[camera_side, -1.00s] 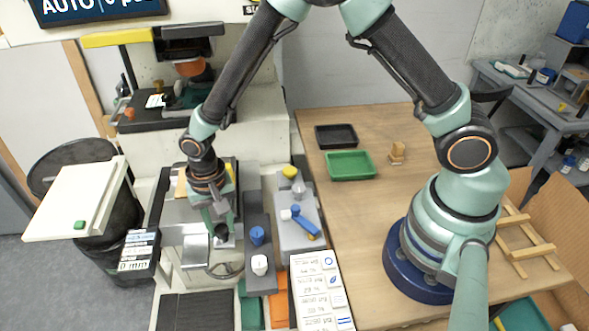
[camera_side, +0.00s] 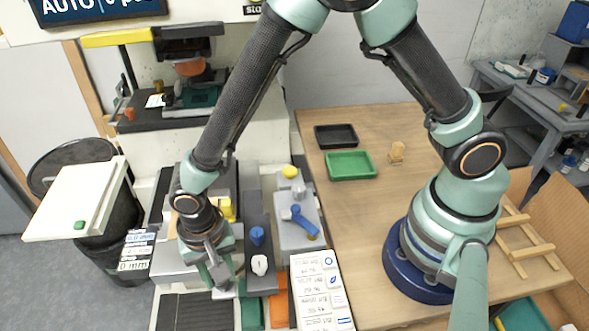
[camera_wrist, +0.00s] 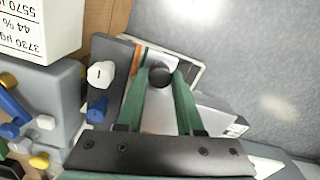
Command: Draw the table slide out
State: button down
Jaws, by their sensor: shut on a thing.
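The table slide (camera_side: 172,262) is a pale grey metal plate on the machine's front, left of the dark control block. My gripper (camera_side: 222,284) reaches down at its front end in the side view. In the wrist view, the green fingers of my gripper (camera_wrist: 160,78) are shut around a dark round knob (camera_wrist: 160,75). The arm hides much of the slide and most of the knob in the side view. A yellow part (camera_side: 228,208) shows behind my wrist.
A dark block with blue and white knobs (camera_side: 258,237) stands just right of my gripper. A grey block with a blue lever (camera_side: 298,214) and white labelled box (camera_side: 322,290) are farther right. Black ribbed cover (camera_side: 180,312) lies in front.

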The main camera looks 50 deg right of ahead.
jog(key=c, duration=0.5)
grip_release()
jog(key=shift+c, duration=0.2)
notch_tip(320, 180, up, 12)
jog(key=shift+r, duration=0.1)
jog(key=d+r+n+t, duration=0.2)
jog(key=d+r, duration=0.2)
jog(key=d, duration=0.4)
jog(key=d+r+n+t, duration=0.1)
jog(key=d+r+n, duration=0.1)
jog(key=d+r, duration=0.3)
jog(key=s+d+r+n+t, duration=0.1)
jog(key=d+r, duration=0.3)
jog(key=d, duration=0.9)
jog(key=shift+r+n+t, duration=0.3)
jog(key=shift+n+t, duration=0.2)
jog(key=shift+t, duration=0.3)
